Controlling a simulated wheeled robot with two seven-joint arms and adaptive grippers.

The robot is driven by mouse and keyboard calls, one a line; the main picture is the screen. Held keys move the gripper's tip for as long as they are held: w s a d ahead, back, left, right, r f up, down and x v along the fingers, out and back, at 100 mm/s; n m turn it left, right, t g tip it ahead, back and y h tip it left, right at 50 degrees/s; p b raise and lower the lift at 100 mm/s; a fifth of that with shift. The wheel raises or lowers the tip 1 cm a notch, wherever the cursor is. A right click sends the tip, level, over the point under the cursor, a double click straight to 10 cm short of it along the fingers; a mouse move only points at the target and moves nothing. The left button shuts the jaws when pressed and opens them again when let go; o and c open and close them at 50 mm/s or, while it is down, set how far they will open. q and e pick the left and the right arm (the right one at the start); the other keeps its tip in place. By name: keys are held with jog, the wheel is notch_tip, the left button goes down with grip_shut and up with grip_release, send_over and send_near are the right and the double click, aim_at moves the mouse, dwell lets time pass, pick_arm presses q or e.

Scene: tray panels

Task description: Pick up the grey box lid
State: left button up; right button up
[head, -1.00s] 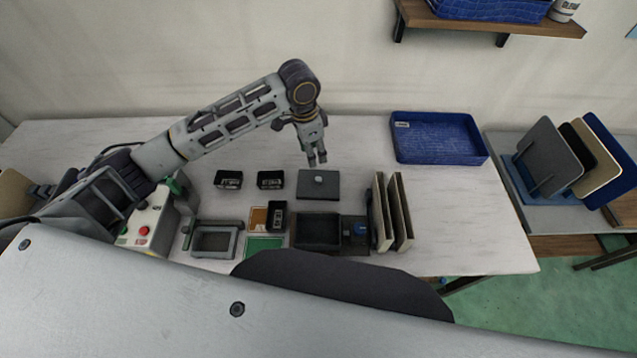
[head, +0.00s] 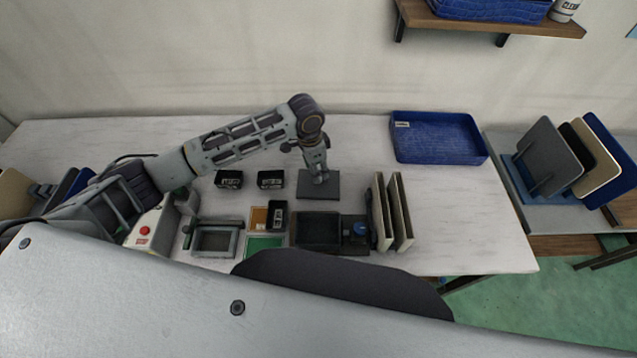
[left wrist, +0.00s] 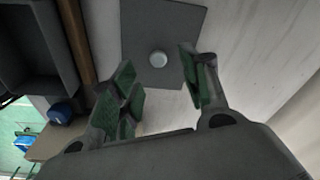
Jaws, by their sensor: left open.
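The grey box lid (head: 310,188) is a flat dark grey square lying on the table, and it also shows in the left wrist view (left wrist: 188,28) with a round light knob (left wrist: 158,59) on it. My left gripper (head: 320,179) is over the lid in the head view and hides the knob there. In the left wrist view its two green-padded fingers (left wrist: 160,85) are apart, on either side of and just short of the knob, with nothing between them. An open dark box (head: 318,231) stands in front of the lid. My right gripper is not seen.
Two small black bins (head: 270,180) stand left of the lid. Upright cream-edged panels (head: 402,212) stand to its right, and a blue tray (head: 438,156) lies behind them. The table between the lid and the wall is clear.

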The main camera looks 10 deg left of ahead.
pick_arm(q)
jog(key=shift+f, duration=0.1)
jog(key=shift+d+f+p, duration=0.2)
jog(key=shift+f+p, duration=0.15)
jog(key=shift+f, duration=2.15)
grip_shut()
